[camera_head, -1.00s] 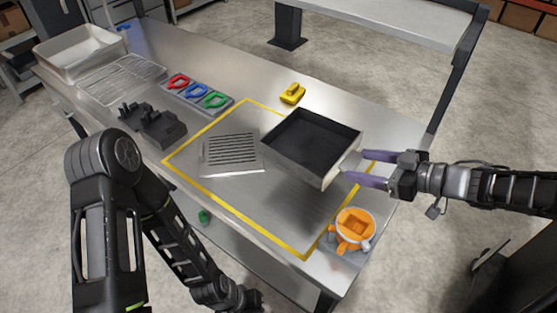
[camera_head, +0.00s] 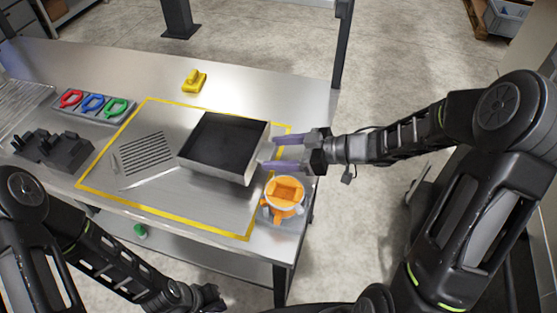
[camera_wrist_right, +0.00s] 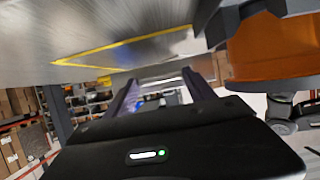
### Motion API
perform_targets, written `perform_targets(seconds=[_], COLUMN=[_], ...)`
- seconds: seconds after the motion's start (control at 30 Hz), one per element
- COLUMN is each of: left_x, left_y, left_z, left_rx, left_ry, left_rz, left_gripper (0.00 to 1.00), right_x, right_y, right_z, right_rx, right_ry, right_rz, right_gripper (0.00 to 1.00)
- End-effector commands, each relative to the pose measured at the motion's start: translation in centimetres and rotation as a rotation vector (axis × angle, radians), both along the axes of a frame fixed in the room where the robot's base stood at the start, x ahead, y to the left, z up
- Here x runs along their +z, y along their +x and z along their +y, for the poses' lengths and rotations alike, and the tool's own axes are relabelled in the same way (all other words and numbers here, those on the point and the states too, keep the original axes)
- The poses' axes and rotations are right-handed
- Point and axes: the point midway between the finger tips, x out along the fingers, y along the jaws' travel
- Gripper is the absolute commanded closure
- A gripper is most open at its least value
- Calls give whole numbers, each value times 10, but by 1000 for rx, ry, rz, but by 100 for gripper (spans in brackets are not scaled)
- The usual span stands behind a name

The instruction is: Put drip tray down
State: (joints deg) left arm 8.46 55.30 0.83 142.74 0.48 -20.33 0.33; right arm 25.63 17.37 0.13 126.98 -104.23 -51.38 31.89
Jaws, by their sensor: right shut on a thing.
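The drip tray (camera_head: 223,143), a shallow steel box with a dark inside, is level over the right part of the yellow outline (camera_head: 165,217) on the steel table. I cannot tell whether its underside touches the tabletop. My right gripper (camera_head: 272,152) is shut on the tray's right side, its purple fingers on either side of a small tab there. In the right wrist view the two fingers (camera_wrist_right: 160,95) show, but the tray is hard to make out. My left gripper (camera_head: 210,297) is low at the bottom edge, away from the tray, its jaws unclear.
A slotted steel plate (camera_head: 145,153) lies left of the tray. An orange-and-white container (camera_head: 285,195) stands close in front of my right gripper. A yellow object (camera_head: 194,80) is behind the tray. Red, blue and green rings (camera_head: 93,103) and a black holder (camera_head: 55,150) are further left.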

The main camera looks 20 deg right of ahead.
Motion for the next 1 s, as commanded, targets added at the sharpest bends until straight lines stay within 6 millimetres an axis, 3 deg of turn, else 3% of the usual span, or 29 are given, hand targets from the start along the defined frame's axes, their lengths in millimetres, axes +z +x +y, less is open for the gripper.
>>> perform_targets(seconds=[0.2, 0.63, 0.67, 0.77, 1.0], left_x=[-1, -3, -3, -2, -2], left_y=[0, 0, 0, 0, 0], left_z=[0, 0, 0, 0, 0], left_rx=[0, -1, -1, -1, -1], left_ry=[0, -1, -1, -1, -1], left_rz=[0, -1, -1, -1, -1], left_gripper=[100, 100, 100, 100, 100], right_x=[-29, -36, -37, -36, -36], right_y=[0, 0, 0, 0, 0], right_z=[0, 1, 0, 0, 0], right_rx=[-1, 0, -1, -1, -1], right_ry=[4, 3, 1, 1, 1], right_rz=[4, 1, 2, 2, 2], right_gripper=[94, 94, 36, 28, 28])
